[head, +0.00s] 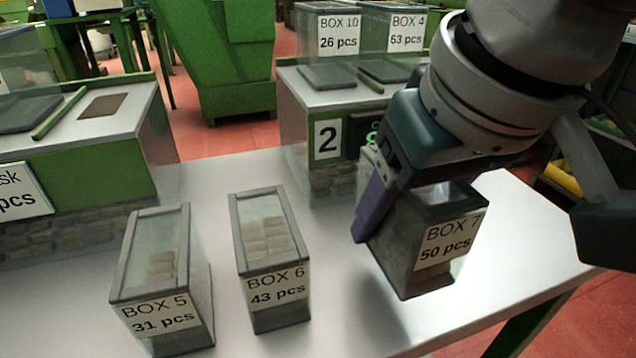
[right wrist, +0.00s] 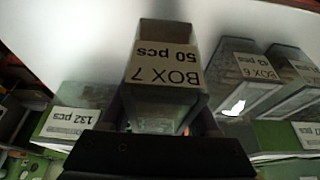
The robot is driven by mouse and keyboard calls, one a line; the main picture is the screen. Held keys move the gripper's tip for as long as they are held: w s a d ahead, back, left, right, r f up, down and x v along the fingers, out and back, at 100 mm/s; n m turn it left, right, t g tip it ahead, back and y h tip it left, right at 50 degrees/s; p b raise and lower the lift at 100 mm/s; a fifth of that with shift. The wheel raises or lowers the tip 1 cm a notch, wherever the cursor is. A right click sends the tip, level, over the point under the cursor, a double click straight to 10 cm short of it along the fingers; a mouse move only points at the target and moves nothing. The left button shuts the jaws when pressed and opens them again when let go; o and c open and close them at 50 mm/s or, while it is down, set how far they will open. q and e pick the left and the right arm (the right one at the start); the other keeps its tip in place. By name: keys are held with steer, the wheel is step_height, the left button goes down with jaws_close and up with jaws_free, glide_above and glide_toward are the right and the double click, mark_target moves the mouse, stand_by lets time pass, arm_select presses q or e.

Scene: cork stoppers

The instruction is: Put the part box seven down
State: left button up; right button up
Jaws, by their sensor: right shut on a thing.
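Box 7 (head: 412,262) is a clear box with a grey frame and a white label reading "BOX 7, 50 pcs". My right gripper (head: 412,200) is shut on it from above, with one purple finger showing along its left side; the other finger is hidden. The box looks tilted over the right part of the white table (head: 350,335); I cannot tell whether its bottom touches. In the right wrist view, box 7 (right wrist: 165,72) sits between the fingers, its label upside down. My left gripper is not in view.
Box 6 (head: 272,268) and box 5 (head: 155,290) stand on the table to the left of box 7. Behind is station 2 (head: 328,139) with box 10 (head: 338,42) and box 4 (head: 402,42). The table's right edge is close by; its front middle is clear.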

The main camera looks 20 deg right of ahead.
mark_target(392, 249)
step_height(392, 249, down, 4)
steer(key=shift+f+b, duration=0.2)
steer(key=shift+b, duration=0.65)
steer(key=o, duration=1.4)
steer(key=shift+o, duration=0.2)
